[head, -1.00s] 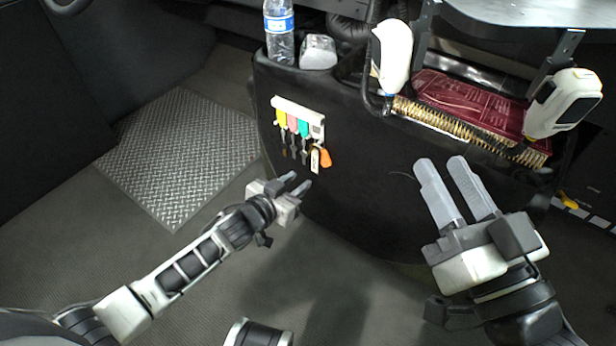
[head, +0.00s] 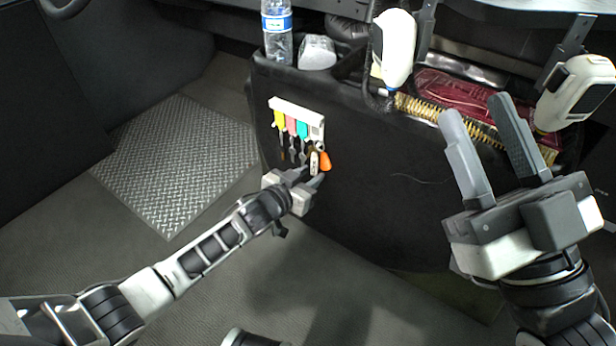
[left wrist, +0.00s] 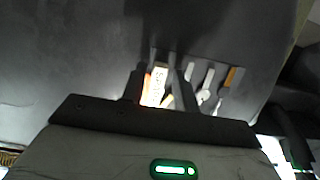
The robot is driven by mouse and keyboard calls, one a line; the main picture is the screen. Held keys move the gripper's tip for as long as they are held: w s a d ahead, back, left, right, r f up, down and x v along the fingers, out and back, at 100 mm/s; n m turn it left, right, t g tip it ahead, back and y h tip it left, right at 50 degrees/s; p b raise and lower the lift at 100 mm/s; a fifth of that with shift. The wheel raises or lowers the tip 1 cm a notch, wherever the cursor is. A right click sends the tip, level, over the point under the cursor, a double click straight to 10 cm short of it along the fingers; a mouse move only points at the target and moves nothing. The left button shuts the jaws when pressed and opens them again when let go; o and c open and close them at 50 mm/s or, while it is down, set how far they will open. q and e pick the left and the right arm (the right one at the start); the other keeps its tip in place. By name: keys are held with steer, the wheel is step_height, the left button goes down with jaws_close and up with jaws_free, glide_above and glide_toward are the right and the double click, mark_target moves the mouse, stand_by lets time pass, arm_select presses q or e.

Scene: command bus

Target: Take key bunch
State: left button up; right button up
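The key bunch (head: 315,161), with a white tag and an orange fob, hangs at the right end of a white key rack (head: 297,111) on the dark panel. Its tag also shows in the left wrist view (left wrist: 154,88). My left gripper (head: 308,179) is just below and at the tag. In the left wrist view, its two fingers (left wrist: 160,88) stand apart with the tag between them; I cannot tell whether they touch it. My right gripper (head: 474,108) is open and empty in front of the panel's right side.
A water bottle (head: 277,32) stands above the rack. Two white handheld devices (head: 394,46) (head: 577,92) hang near a red bundle (head: 455,90). The floor at left is free.

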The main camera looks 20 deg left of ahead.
arm_select(q)
steer(key=c, duration=0.6)
steer(key=shift+r+p, duration=0.3)
steer(key=shift+p, duration=0.15)
steer(key=shift+s, duration=0.2)
steer(key=shift+s+a+p, duration=0.35)
steer(key=shift+s+p, duration=0.3)
steer(key=shift+s, duration=0.2)
steer(key=shift+s, duration=0.1)
steer(key=shift+s+a+p, duration=0.3)
steer(key=shift+s+p, duration=0.2)
steer(key=shift+s, duration=0.25)
steer(key=shift+s+a+p, duration=0.25)
steer(key=shift+s+p, duration=0.2)
steer(key=shift+s, duration=0.3)
steer(key=shift+s+a+p, duration=0.3)
steer(key=shift+s+p, duration=0.2)
steer(key=shift+s, duration=0.25)
